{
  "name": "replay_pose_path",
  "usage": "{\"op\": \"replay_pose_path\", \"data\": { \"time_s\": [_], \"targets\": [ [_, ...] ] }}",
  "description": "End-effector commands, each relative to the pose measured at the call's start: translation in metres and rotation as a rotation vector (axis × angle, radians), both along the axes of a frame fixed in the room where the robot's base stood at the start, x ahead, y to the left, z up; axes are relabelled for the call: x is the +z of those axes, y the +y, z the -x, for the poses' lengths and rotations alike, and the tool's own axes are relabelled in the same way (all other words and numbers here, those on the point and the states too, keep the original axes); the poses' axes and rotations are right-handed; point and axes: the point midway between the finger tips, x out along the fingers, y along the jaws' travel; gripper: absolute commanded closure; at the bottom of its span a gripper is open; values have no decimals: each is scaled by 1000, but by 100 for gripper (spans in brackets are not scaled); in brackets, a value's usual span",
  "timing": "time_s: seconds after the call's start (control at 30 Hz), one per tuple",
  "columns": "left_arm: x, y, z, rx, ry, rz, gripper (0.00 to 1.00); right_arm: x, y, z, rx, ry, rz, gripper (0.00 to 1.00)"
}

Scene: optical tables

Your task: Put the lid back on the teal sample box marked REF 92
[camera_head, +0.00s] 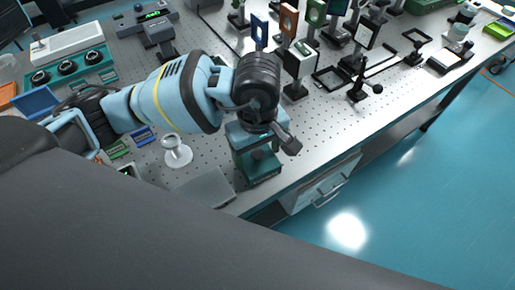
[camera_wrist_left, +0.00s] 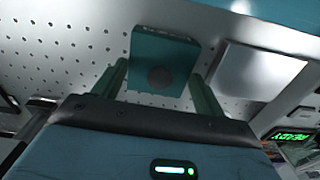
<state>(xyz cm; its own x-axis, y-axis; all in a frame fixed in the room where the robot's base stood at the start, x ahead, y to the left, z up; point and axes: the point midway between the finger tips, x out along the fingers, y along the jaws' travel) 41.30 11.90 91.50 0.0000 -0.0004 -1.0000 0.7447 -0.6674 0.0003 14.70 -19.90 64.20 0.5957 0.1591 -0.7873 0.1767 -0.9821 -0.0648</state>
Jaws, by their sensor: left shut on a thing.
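My left gripper (camera_head: 258,158) points down near the front edge of the table. In the left wrist view its fingers (camera_wrist_left: 160,72) stand on either side of a square teal lid (camera_wrist_left: 148,48) with a dark round knob, and they are shut on it. In the head view a teal box shape (camera_head: 264,175) shows directly below the hand. The hand and fingers hide much of it, so I cannot tell whether the lid touches the box or is above it. No REF marking can be read. My right gripper is not in view.
A flat grey plate (camera_head: 206,188) lies left of the teal box. A white round-based stand (camera_head: 176,152) is behind the plate. Several optical mounts (camera_head: 298,65) stand behind and right of my gripper. The table's front edge (camera_head: 300,178) is close by.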

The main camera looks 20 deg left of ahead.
Motion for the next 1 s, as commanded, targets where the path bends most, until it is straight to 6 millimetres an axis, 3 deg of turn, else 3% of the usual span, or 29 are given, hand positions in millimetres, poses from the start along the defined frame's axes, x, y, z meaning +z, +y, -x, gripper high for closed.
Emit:
{"op": "replay_pose_path", "data": {
  "time_s": [0.13,0.17,0.33,0.77,1.0],
  "targets": [
    [0,0,0,0,0,0,51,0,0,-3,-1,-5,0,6],
    [0,0,0,0,-1,1,26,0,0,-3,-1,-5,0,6],
    [0,0,0,0,0,0,3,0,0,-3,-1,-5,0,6],
    [0,0,0,0,0,0,0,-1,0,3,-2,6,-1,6],
    [11,0,0,0,-3,0,0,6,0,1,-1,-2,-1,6]
  ]
}}
